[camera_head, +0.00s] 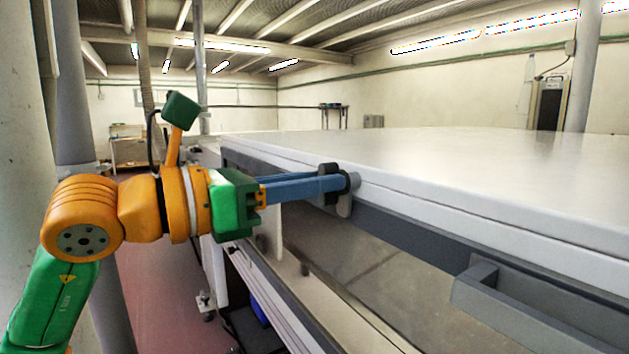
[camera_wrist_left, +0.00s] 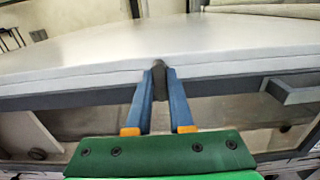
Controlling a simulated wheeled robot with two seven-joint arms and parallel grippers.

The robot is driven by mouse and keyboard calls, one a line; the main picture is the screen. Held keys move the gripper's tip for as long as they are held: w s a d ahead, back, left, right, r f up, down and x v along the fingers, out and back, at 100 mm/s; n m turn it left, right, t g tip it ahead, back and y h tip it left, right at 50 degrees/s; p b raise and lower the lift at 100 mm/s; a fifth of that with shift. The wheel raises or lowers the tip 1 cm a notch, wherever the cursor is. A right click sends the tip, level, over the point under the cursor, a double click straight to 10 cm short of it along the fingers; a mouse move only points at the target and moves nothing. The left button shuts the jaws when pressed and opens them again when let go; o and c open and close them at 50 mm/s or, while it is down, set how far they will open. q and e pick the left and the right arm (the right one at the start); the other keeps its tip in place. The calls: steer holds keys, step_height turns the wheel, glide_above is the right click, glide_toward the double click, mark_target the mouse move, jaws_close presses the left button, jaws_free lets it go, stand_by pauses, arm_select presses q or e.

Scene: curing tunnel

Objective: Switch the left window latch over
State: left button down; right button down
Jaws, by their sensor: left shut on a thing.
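The left window latch (camera_head: 345,204) is a dark grey piece on the front frame, just under the edge of the white top. My left gripper (camera_head: 330,185) reaches it from the left with its blue fingers shut on it. In the left wrist view the latch (camera_wrist_left: 159,77) shows as a dark piece between the two fingertips (camera_wrist_left: 160,80). The fingers hide part of the latch. My right gripper is in neither view.
The white tunnel top (camera_head: 470,175) fills the right side. A grey handle (camera_head: 500,300) sticks out from the window frame at lower right, and also shows in the left wrist view (camera_wrist_left: 293,93). A glass window (camera_head: 390,285) lies below the frame. A grey post (camera_head: 75,110) stands at left.

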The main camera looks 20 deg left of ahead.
arm_select(q)
steer(key=shift+m, duration=0.3)
steer(key=shift+s+d+f+m+p, duration=0.1)
steer(key=shift+m+p, duration=0.05)
steer(key=shift+m, duration=4.1)
steer(key=shift+s+d+f+m+p, duration=0.1)
steer(key=shift+m+p, duration=0.05)
steer(key=shift+m, duration=4.1)
steer(key=c, duration=0.8)
jaws_free()
steer(key=shift+w, duration=0.2)
